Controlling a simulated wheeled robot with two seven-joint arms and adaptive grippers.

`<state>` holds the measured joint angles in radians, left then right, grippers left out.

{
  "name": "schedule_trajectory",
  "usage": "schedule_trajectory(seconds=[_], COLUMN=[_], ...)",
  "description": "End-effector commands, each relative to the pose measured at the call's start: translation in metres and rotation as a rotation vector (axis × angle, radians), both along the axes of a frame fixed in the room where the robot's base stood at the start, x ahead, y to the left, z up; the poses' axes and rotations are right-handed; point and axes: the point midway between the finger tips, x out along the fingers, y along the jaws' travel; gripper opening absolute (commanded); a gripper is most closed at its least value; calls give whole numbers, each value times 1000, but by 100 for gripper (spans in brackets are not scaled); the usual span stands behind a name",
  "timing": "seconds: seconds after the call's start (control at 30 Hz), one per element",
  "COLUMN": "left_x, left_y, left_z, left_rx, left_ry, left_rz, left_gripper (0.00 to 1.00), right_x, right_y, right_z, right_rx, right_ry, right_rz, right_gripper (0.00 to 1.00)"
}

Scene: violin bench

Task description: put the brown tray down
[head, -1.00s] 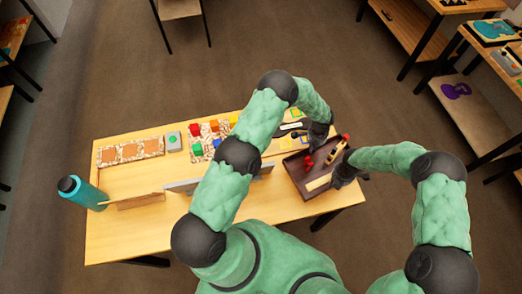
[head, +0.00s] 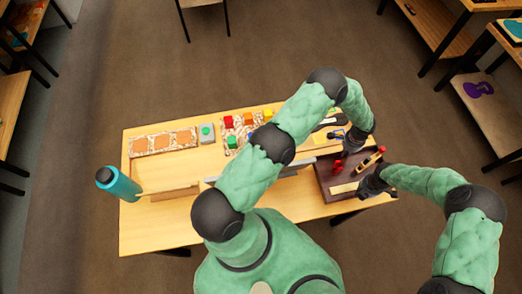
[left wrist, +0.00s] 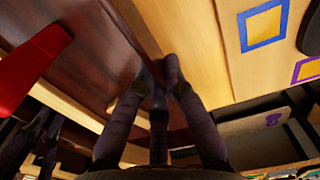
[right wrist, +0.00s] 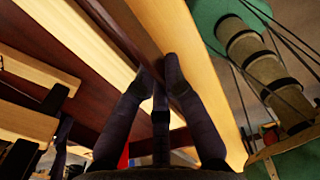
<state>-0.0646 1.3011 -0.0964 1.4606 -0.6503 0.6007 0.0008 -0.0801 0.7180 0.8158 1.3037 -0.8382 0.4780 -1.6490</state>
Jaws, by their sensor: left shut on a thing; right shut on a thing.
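The brown tray (head: 325,181) is at the right end of the table in the head view. It looks level, but I cannot tell whether its underside touches the tabletop. It carries red pieces (head: 338,165), a small violin-like piece (head: 369,161) and a pale wooden strip (head: 344,188). My left gripper (head: 355,148) is shut on its far wall, which shows in the left wrist view (left wrist: 131,28). My right gripper (head: 370,186) is shut on its near wall, which shows in the right wrist view (right wrist: 124,35).
The wooden table (head: 155,225) also holds a board with orange squares (head: 162,143), a grey block with a green button (head: 207,133) and coloured blocks (head: 229,122). A blue bottle (head: 119,185) stands at the left edge. My left arm hides part of the middle.

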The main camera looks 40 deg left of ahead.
Motion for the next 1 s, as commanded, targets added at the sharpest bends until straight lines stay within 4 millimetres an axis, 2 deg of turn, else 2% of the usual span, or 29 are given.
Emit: schedule_trajectory(seconds=[0.27,1.0], left_x=[-1,-1], left_y=[-1,-1], left_z=[-5,-37], left_rx=[0,0], left_ry=[3,3], left_rz=[-1,-1], left_gripper=[0,0], right_x=[2,2], right_y=[1,1], right_z=[-4,-35], right_rx=[2,2], right_ry=[-5,-5], right_rz=[0,0], right_gripper=[0,0])
